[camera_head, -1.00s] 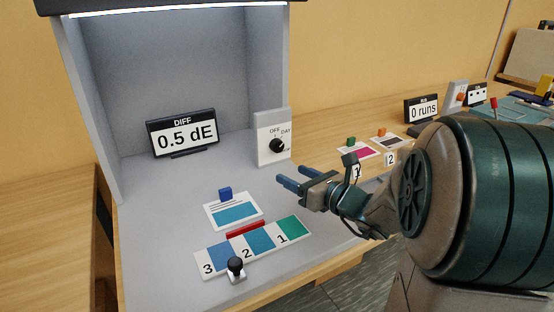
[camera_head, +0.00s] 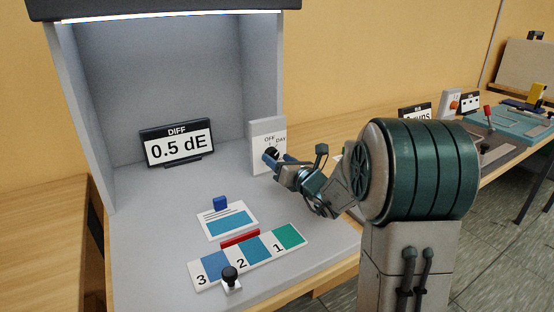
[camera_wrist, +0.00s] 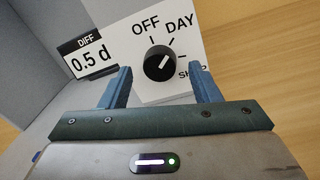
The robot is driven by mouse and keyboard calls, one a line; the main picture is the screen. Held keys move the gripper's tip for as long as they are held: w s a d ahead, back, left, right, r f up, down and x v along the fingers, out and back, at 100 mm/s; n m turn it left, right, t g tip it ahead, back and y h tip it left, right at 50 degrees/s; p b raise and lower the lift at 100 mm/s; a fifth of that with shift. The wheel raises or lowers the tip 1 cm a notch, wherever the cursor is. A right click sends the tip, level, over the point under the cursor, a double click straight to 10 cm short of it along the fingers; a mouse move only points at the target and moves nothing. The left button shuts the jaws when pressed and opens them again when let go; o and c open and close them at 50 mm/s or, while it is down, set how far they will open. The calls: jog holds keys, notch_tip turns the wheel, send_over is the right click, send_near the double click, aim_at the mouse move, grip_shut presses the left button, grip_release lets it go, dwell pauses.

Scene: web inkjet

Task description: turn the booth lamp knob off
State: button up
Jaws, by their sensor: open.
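The black round lamp knob (camera_wrist: 160,63) sits on a white panel (camera_wrist: 185,84) marked OFF, DAY and a partly hidden third word. Its white pointer line aims up and right, toward DAY. In the head view the panel (camera_head: 267,131) stands at the booth's right wall, and my gripper covers much of the knob. My gripper (camera_head: 272,159) is open in front of the panel. In the wrist view its two blue fingers (camera_wrist: 161,78) stand left and right of the knob, apart from it in the picture. The booth lamp strip (camera_head: 180,16) glows white.
A DIFF display (camera_head: 177,144) reading 0.5 dE stands at the booth's back. A printed card (camera_head: 228,228) with a blue block, a numbered colour strip (camera_head: 207,282) and a black-knobbed stand (camera_head: 230,280) lie on the booth floor. More items stand on the bench at right.

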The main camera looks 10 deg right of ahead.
jog(key=shift+w+a, duration=0.3)
jog(key=shift+w, duration=0.35)
jog(key=c, duration=1)
